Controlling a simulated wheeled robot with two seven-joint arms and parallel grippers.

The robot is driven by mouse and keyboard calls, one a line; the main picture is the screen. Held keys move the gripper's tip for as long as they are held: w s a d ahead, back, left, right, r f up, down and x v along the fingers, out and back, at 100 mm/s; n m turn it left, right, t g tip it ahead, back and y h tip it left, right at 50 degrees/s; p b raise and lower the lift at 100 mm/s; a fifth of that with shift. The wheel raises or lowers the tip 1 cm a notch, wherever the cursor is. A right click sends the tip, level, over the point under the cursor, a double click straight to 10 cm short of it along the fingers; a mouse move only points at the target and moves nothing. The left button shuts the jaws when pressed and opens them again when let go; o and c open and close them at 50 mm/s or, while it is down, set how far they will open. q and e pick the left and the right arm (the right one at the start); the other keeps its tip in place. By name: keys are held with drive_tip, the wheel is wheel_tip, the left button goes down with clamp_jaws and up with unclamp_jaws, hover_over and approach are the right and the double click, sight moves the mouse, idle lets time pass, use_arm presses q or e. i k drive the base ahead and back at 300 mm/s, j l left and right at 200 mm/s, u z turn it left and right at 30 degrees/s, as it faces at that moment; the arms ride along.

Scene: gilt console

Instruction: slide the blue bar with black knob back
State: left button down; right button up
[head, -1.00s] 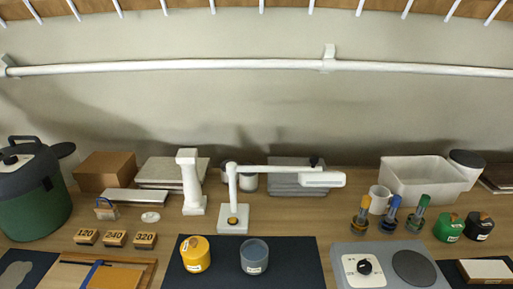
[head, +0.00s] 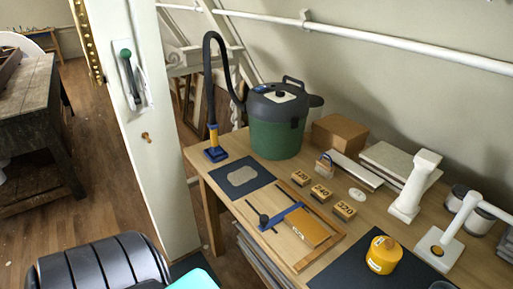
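The blue bar (head: 285,215) lies across a wooden frame (head: 304,264) near the front edge of the table in the head view. Its black knob (head: 264,219) is at the bar's left, front end. An orange-tan block (head: 308,228) lies in the frame to the right of the bar.
A green canister (head: 276,135) with a black hose stands behind the frame. Several numbered blocks (head: 321,194) sit just right of it. A yellow pot (head: 383,255) is farther right on a dark mat. A white post (head: 150,130) stands left of the table.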

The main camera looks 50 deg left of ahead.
sight(266, 223)
drive_tip(key=u, duration=1.25)
